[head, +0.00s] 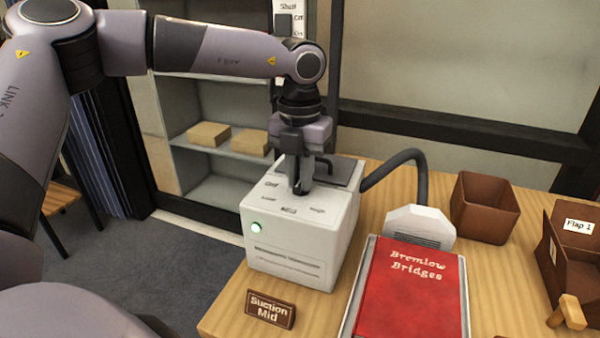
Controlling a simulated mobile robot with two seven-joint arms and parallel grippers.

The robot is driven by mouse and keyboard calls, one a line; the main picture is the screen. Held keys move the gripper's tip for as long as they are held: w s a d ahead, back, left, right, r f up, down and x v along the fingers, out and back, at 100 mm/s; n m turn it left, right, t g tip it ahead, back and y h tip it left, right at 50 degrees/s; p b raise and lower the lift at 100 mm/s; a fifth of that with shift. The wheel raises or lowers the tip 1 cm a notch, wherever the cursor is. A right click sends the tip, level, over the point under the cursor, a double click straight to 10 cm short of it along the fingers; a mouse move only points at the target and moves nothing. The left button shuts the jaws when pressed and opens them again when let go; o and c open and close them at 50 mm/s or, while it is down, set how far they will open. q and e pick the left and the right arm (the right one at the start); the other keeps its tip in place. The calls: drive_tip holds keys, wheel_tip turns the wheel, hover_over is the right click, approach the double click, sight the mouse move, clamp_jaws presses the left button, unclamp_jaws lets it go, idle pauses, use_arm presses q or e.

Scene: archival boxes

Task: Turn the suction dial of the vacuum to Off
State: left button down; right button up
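The vacuum (300,240) is a white box on the wooden table with a lit green light on its front. Its top carries labels that appear to read Off, Low, Mid and High. My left gripper (303,182) points straight down over the top, its dark fingertips at the dial's place among the labels. The fingers hide the dial, so its pointer and any grip on it cannot be made out. A brown plaque (270,309) in front of the vacuum reads "Suction Mid". My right gripper is out of view.
A grey hose (408,155) curves from the vacuum to a pale nozzle (418,226). A red book (412,285) titled "Bremlow Bridges" lies close to the right. A brown open box (485,207) and a "Flap 1" box (575,255) stand farther right. Shelves are behind.

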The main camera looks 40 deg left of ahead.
use_arm(q)
drive_tip(key=shift+m, duration=0.3)
drive_tip(key=shift+a+m, duration=0.1)
drive_tip(key=shift+m, duration=0.7)
drive_tip(key=m+p, duration=0.1)
drive_tip(key=m, duration=0.1)
drive_tip(key=shift+m, duration=0.4)
drive_tip(key=m, duration=0.4)
drive_tip(key=shift+a, duration=0.2)
drive_tip(key=m+p, duration=0.1)
drive_tip(key=m, duration=0.4)
drive_tip(key=shift+w, duration=0.15)
drive_tip(key=shift+w+a+m, duration=0.1)
drive_tip(key=shift+m, duration=1.9)
drive_tip(key=shift+r, duration=0.1)
drive_tip(key=c, duration=1.1)
unclamp_jaws()
